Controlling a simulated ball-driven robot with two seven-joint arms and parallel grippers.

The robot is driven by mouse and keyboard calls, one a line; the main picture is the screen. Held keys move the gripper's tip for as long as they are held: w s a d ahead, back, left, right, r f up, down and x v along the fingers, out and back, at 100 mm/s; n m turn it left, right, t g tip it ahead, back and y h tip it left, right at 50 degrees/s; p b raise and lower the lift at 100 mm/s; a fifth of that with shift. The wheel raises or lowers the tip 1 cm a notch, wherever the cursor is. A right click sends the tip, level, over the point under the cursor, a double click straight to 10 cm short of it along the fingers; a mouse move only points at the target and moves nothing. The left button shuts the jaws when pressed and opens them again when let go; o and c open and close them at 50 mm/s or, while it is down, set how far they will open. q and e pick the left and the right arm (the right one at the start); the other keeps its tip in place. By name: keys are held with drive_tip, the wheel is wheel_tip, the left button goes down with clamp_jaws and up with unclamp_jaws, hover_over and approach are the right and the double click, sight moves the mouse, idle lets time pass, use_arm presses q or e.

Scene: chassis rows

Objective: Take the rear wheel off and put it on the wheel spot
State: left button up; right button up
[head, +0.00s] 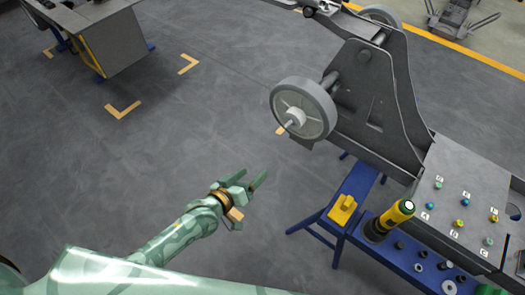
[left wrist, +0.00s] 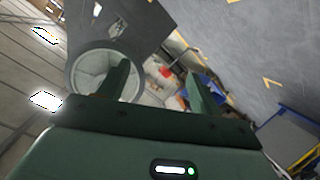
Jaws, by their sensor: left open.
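A grey-rimmed wheel (head: 303,108) with a pale hub sits upright on the near side of the grey chassis (head: 385,95). A second wheel (head: 380,14) is on the far side, partly hidden. I cannot tell for certain which is the rear wheel. My left gripper (head: 254,177) is open and empty, below and left of the near wheel and apart from it. In the left wrist view, a wheel (left wrist: 91,74) shows beyond the left finger of the open gripper (left wrist: 157,70), partly covered by it. I cannot make out the wheel spot. My right gripper is out of view.
A blue bench (head: 355,195) under the chassis carries a yellow block (head: 343,209), a yellow-and-black tool (head: 390,220) and small round parts. A grey panel (head: 462,200) holds coloured knobs. A table (head: 100,40) stands at upper left. The floor between is clear.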

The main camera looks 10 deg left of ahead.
sight(290, 122)
use_arm(q)
drive_tip(key=w+d+r+n+t+h, duration=0.1)
drive_tip(key=d+r+n+t+h, duration=0.25)
drive_tip(key=r, duration=0.75)
drive_tip(key=shift+n+g+y, duration=0.25)
drive_tip(key=shift+n+y, duration=0.5)
drive_tip(key=shift+n, duration=0.1)
drive_tip(key=b+x, duration=0.3)
drive_tip(key=x, duration=0.7)
drive_tip(key=shift+w, duration=0.4)
drive_tip(key=shift+b+x, duration=0.4)
drive_tip(key=shift+x, duration=0.45)
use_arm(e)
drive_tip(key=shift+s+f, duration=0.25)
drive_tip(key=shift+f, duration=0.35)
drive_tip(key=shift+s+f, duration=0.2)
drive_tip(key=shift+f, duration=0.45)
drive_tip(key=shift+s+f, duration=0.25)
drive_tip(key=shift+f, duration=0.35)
